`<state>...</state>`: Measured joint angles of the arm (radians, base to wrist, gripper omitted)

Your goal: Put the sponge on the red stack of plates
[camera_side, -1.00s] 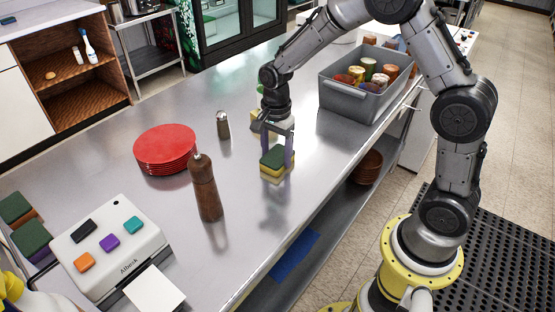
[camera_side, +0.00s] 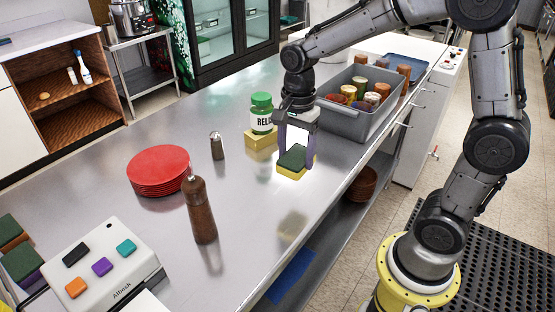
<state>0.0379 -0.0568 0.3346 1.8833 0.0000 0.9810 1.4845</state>
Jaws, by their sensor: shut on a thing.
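The sponge (camera_side: 292,160), green on top and yellow below, is between the fingers of my gripper (camera_side: 296,156). My gripper is shut on it. The sponge appears held above the counter, with a faint reflection on the metal below it. The red stack of plates (camera_side: 158,171) stands on the counter to the left, well apart from my gripper. Its top plate is bare.
A brown pepper mill (camera_side: 201,212) and a small shaker (camera_side: 217,146) stand between the plates and my gripper. A grey bin (camera_side: 360,118) of jars stands behind right.

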